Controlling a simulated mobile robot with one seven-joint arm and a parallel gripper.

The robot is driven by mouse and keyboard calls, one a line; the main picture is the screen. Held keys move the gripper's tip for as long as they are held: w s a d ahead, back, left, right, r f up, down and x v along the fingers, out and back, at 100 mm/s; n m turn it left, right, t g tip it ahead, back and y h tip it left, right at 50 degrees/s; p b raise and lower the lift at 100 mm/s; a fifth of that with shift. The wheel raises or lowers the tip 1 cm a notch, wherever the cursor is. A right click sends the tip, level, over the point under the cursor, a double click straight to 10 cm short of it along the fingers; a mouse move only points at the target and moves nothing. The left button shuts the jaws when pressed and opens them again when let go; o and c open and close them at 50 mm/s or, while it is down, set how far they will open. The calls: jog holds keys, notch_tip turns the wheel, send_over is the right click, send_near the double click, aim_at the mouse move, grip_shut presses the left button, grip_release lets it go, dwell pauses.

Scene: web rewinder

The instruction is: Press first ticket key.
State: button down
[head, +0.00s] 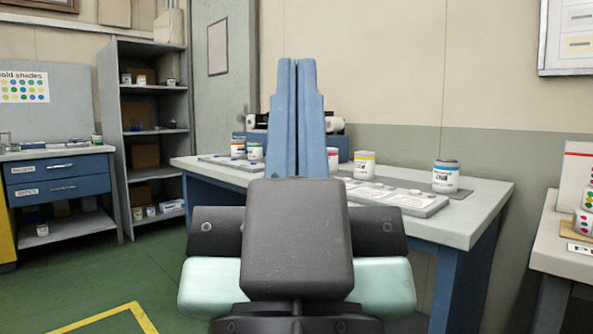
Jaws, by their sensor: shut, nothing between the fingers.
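My gripper (298,62) fills the middle of the head view, with its two blue fingers pointing up and closed together. Nothing shows between the fingers. A blue machine (241,141) with white rolls (336,124) stands at the back of the grey table, partly hidden behind my fingers. I cannot make out a ticket key; my gripper and wrist cover the middle of the table. My gripper appears in front of the table, and I cannot tell its distance from the machine.
The grey table (478,212) carries several labelled pots, among them a blue-labelled pot (446,176), and a flat tray (425,208). A shelf unit (152,88) and a blue-drawered bench (60,184) stand left. Another table (552,250) is at right. Green floor (160,270) is open at left.

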dwell(0.7)
notch_tip(320, 180, up, 50)
jog(key=p, duration=5)
jog(key=shift+r, duration=0.15)
